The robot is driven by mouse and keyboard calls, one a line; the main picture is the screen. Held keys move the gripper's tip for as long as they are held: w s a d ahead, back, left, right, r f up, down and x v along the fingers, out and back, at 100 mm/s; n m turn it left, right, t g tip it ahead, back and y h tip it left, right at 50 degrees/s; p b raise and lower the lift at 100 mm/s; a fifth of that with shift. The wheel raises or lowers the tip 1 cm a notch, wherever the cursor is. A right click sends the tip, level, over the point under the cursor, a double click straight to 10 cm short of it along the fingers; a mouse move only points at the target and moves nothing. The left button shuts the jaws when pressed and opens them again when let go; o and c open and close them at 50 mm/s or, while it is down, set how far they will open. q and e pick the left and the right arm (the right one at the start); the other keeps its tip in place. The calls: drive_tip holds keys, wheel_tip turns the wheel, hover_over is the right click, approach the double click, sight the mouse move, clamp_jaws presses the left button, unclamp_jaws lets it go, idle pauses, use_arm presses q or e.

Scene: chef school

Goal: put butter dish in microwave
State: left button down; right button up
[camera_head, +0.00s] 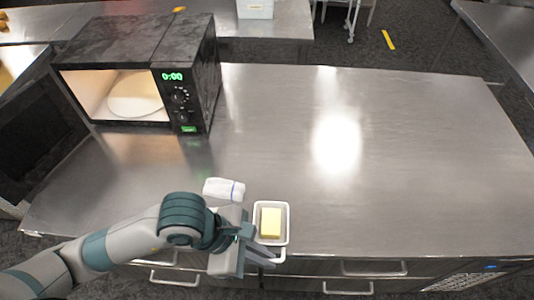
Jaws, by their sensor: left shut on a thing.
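The butter dish (258,222) is a small white rectangular dish with a yellow block of butter (271,222) in it, at the front edge of the steel counter. My left gripper (262,247) is shut on the dish's near-left side; its fingers partly hide that side. The black microwave (203,85) stands at the back left of the counter. Its door (40,135) is swung open to the left. Its lit inside shows a pale round plate (135,100). My right gripper is not in view.
The steel counter (400,150) is clear in the middle and right. Drawers with handles (375,268) line its front. Other counters stand behind.

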use_arm(q)
drive_tip(key=shift+f, duration=0.1)
drive_tip(key=w+a+f+m+g+y+b, duration=0.1)
drive_tip(key=w+a+f+m+b, duration=0.1)
drive_tip(key=a+m, duration=0.1)
drive_tip(key=w+a+f+m+g+b, duration=0.2)
drive_tip(key=w+a+m, duration=0.1)
drive_tip(key=m, duration=0.1)
drive_tip(key=w+a+f+m+g+y+b, duration=0.1)
drive_tip(key=w+a+f+m+g+b, duration=0.1)
drive_tip(key=f+m, duration=0.1)
drive_tip(key=shift+w+a+y+b, duration=0.3)
drive_tip(key=shift+w+a, duration=0.1)
drive_tip(key=w+a+m+b, duration=0.1)
drive_tip(key=w+a+r+m+y+b, duration=0.1)
drive_tip(key=w+a+m, duration=0.1)
drive_tip(key=w+a+m+g+y+b, duration=0.1)
drive_tip(key=a, duration=0.1)
drive_tip(key=shift+w+a+r+m, duration=0.1)
drive_tip(key=shift+w+r+m, duration=0.15)
drive_tip(key=shift+m, duration=0.05)
drive_tip(key=w+a+r+m+y+b, duration=0.1)
drive_tip(key=w+a+r, duration=0.1)
drive_tip(key=w+a+r+m+b, duration=0.1)
drive_tip(key=a+r+m, duration=0.1)
drive_tip(key=shift+w+g+y, duration=0.3)
drive_tip(key=shift+w+y, duration=0.1)
drive_tip(key=shift+w+a+r+b, duration=0.3)
drive_tip(key=shift+r+b, duration=0.05)
drive_tip(key=shift+r, duration=0.2)
